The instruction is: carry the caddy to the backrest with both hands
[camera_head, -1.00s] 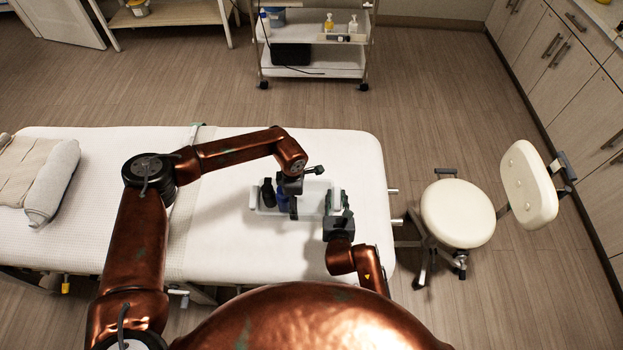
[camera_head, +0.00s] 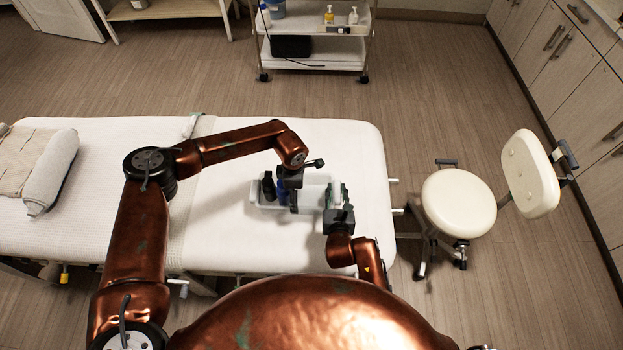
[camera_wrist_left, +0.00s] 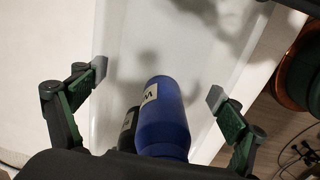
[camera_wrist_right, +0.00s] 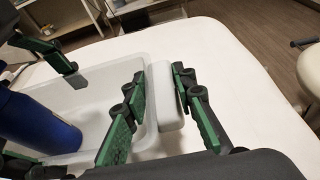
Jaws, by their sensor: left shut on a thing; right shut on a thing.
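The white caddy (camera_head: 314,188) is over the right part of the white bed (camera_head: 362,160). A blue bottle (camera_head: 282,191) and a dark bottle (camera_head: 268,187) stand in its left half. My right gripper (camera_wrist_right: 162,88) is shut on the caddy's thick white right end. My left gripper (camera_wrist_left: 158,84) is shut on the caddy, its fingers wide apart with the bottles between them; its contact is partly hidden. I cannot tell whether the caddy touches the bed. The bed's left section (camera_head: 100,200) lies flat; I cannot tell whether that is the backrest.
A rolled towel (camera_head: 50,172) lies at the bed's left end. A cream stool (camera_head: 458,203) with its own back pad (camera_head: 530,172) stands beyond the right edge. A trolley (camera_head: 315,53) stands behind the bed. The bed between towel and caddy is mostly clear.

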